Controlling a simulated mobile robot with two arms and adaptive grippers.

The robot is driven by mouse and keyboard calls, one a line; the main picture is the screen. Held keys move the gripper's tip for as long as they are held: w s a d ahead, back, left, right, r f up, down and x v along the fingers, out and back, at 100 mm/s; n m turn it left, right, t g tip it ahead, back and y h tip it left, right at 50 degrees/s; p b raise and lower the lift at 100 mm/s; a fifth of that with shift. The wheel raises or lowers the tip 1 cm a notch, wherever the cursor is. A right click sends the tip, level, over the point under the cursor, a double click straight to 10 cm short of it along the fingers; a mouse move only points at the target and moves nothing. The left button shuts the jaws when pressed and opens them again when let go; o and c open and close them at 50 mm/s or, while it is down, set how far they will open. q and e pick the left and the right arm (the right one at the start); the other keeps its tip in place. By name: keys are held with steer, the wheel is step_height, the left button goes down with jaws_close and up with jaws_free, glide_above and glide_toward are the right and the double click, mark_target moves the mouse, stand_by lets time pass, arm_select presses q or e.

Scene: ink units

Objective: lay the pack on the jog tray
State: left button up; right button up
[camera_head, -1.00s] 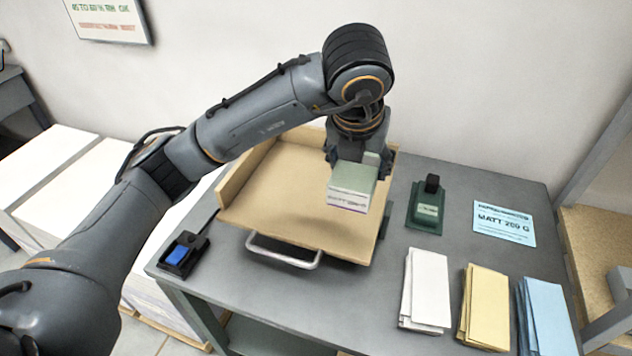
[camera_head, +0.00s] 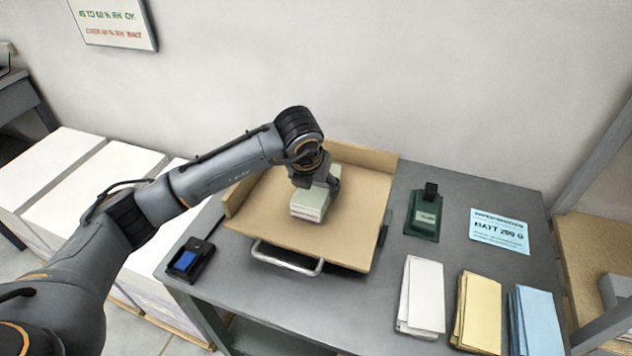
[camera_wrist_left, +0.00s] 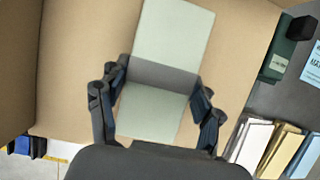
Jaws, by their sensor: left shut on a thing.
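The pack (camera_head: 309,203) is a pale green block with whitish sides and a thin purple band low on its front. It is over the middle of the tan jog tray (camera_head: 352,235), which has raised walls at its back and left. My left gripper (camera_head: 317,183) is shut on the pack, with a finger on either side. In the left wrist view the pack (camera_wrist_left: 150,112) lies between the two fingers, above the tan tray floor (camera_wrist_left: 85,60). The pack looks low, at or very near the tray floor; I cannot tell whether it touches. My right gripper is not in view.
A dark green device (camera_head: 423,215) stands right of the tray, near a blue label card (camera_head: 499,232). White (camera_head: 421,295), yellow (camera_head: 480,310) and blue (camera_head: 536,320) paper stacks lie at the front right. A black box with a blue top (camera_head: 186,260) sits left of the tray handle (camera_head: 287,258).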

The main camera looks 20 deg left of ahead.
arm_select(q)
steer(key=shift+f, duration=0.1)
steer(key=o, duration=1.5)
steer(key=shift+s+r, duration=0.1)
steer(key=shift+r, duration=0.25)
steer(key=b+v, duration=0.1)
steer(key=v, duration=1)
steer(key=shift+s+b, duration=0.2)
steer(key=shift+b, duration=0.15)
